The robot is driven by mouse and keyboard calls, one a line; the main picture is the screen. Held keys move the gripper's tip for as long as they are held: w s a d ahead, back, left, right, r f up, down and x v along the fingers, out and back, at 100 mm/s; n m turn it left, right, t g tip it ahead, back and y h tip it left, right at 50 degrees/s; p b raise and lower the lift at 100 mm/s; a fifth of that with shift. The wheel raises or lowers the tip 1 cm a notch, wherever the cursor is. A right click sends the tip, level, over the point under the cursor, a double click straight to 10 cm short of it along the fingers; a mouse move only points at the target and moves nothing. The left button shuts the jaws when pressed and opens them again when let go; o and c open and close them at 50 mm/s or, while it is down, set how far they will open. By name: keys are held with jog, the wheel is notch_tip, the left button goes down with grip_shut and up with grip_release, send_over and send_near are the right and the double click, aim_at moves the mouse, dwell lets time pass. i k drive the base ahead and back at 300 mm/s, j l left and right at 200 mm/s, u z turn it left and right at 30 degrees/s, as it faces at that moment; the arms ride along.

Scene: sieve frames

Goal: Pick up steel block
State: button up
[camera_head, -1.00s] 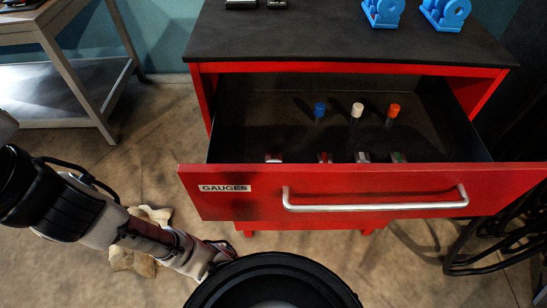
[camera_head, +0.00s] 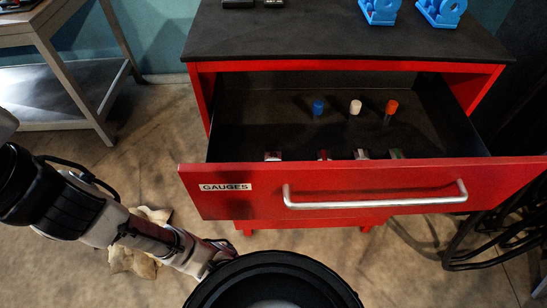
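The red cabinet's drawer (camera_head: 330,192), labelled GAUGES, stands open. Several small pieces sit low behind its front panel, mostly hidden by it. One greyish piece (camera_head: 362,154) and a greenish-grey one (camera_head: 396,154) show only their tops. I cannot tell which, if any, is the steel block. A blue-topped peg (camera_head: 318,107), a white-topped peg (camera_head: 355,107) and an orange-topped peg (camera_head: 391,107) stand farther back in the drawer. My arm reaches in from the left, low in front of the cabinet. My gripper is not visible.
The cabinet's black top (camera_head: 320,40) holds blue fixtures (camera_head: 440,12) at the right and small dark items (camera_head: 238,3) at the back. A grey table (camera_head: 75,70) stands at the left. A crumpled cloth-like thing (camera_head: 130,262) lies behind my arm. Dark coils (camera_head: 480,230) lie right.

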aim_at(270, 155)
jog(key=j+z, duration=0.25)
jog(key=j, duration=0.2)
jog(key=j+z, duration=0.6)
jog(key=j, duration=0.25)
jog(key=j+z, duration=0.3)
jog(key=j, duration=0.25)
